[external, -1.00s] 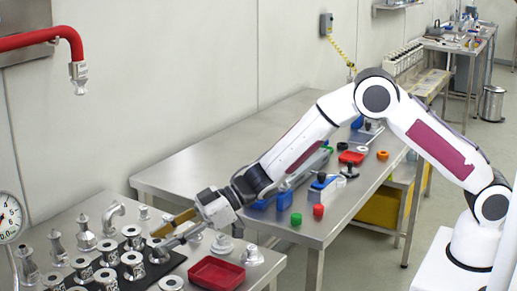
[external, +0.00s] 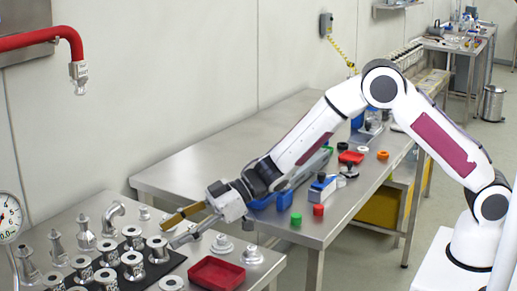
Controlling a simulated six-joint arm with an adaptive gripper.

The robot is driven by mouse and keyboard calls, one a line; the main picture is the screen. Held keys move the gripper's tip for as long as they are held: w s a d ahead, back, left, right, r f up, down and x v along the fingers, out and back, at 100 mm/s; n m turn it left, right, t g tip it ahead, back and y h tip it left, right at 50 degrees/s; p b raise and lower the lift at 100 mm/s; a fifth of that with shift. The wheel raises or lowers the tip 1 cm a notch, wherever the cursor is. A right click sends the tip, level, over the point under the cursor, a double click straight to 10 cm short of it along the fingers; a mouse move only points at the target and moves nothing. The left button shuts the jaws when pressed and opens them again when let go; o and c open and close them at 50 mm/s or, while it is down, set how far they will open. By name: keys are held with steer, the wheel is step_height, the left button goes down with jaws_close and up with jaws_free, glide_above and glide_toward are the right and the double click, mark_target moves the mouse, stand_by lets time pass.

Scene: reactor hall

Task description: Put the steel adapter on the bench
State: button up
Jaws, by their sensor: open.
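Several steel fittings stand on the near-left steel table; I cannot tell which one is the steel adapter. A short flanged steel piece (external: 158,250) sits at the right side of a black mat, just below my gripper. My gripper (external: 172,232) is open and empty above it, with one gold-coloured finger and one grey finger spread apart. Similar flanged pieces (external: 132,265) stand on the mat to the left. The longer steel bench (external: 190,175) lies behind my gripper and extends to the right.
A red tray (external: 216,272) sits right of the mat, with flanged fittings (external: 222,244) behind it. Taller fittings (external: 85,235) stand at the left. Green, red and blue items (external: 319,210) occupy the bench's right part; its left end is bare. A red pipe (external: 40,37) hangs upper left.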

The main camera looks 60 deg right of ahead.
steer(key=v, duration=0.9)
stand_by(0.8)
steer(key=w+d+r+m+t+h, duration=0.1)
steer(key=d+r+m+t+h, duration=0.3)
steer(key=d+r, duration=0.6)
steer(key=s+d+r+m+h, duration=0.1)
steer(key=s+d+r+h, duration=0.15)
steer(key=d, duration=0.45)
steer(key=s+d+r+m+h, duration=0.1)
steer(key=s+d+h, duration=0.2)
steer(key=d, duration=0.5)
steer(key=s+d+m+g+h, duration=0.1)
steer(key=s+d+m, duration=0.1)
steer(key=s+d, duration=0.35)
steer(key=s+d+m+g+h, duration=0.1)
steer(key=s+d+m+h, duration=0.15)
steer(key=s, duration=0.65)
steer(key=s+f+g+y, duration=0.1)
steer(key=s+f+g, duration=0.2)
steer(key=s, duration=1.5)
steer(key=shift+s+d+f+m+g+y, duration=0.15)
steer(key=shift+d+f+m+g+y, duration=0.1)
steer(key=shift+m+g+y, duration=0.15)
